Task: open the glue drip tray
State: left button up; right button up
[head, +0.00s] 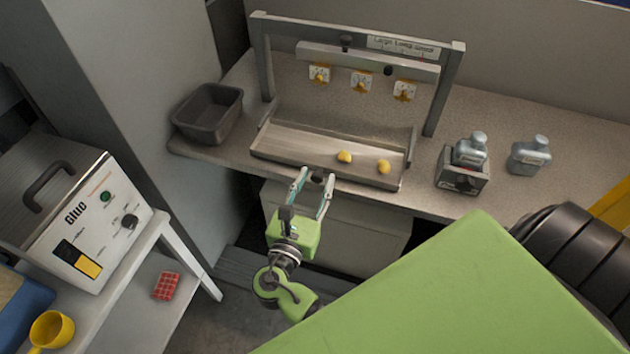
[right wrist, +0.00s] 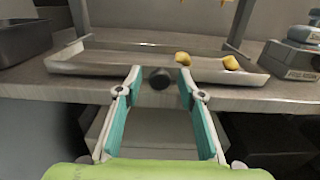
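The glue drip tray (head: 280,146) looks to be the long, shallow metal tray on the counter under the frame. Two yellow lumps (head: 344,156) (head: 383,167) lie in it. In the right wrist view the tray (right wrist: 110,64) has a dark round knob (right wrist: 160,78) at its front. My right gripper (head: 315,175) is at the tray's front edge. Its fingers are open and spread, with the knob showing between the fingertips (right wrist: 159,76); I cannot tell whether they touch it. My left gripper is not in view.
A dark bin (head: 208,115) stands left of the tray. Two grey-blue bottles (head: 470,150) (head: 530,155) are at the right, one on a small box. A glue machine (head: 85,220) stands at the left. A cabinet (head: 365,240) is under the counter.

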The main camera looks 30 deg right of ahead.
jog(key=v, duration=0.7)
jog(key=shift+a, duration=0.15)
jog(key=shift+s, duration=0.15)
notch_tip(320, 180, down, 19)
jog(key=s+g+y, duration=0.1)
jog(key=g+y, duration=0.1)
jog(key=y, duration=0.3)
jog(key=s+f+m+g+y, duration=0.25)
jog(key=s+f, duration=0.25)
jog(key=f, duration=0.4)
jog(key=s+f+m+g+y, duration=0.1)
jog(key=s+f+m, duration=0.25)
jog(key=f, duration=0.45)
jog(key=s+d+f+m+g+y, duration=0.1)
jog(key=s+f+m, duration=0.4)
jog(key=s, duration=0.3)
jog(key=s+d+f+m+g+y, duration=0.1)
jog(key=s+f+m+g+y, duration=0.1)
jog(key=s+f+m, duration=0.3)
jog(key=s+d+f+m+g+y, duration=0.1)
jog(key=s+f+m, duration=0.4)
jog(key=s, duration=0.6)
jog(key=m+g+y, duration=0.1)
jog(key=m, duration=0.1)
jog(key=shift+s+f+m, duration=0.2)
jog(key=shift+f+m, duration=0.05)
jog(key=shift+m, duration=0.05)
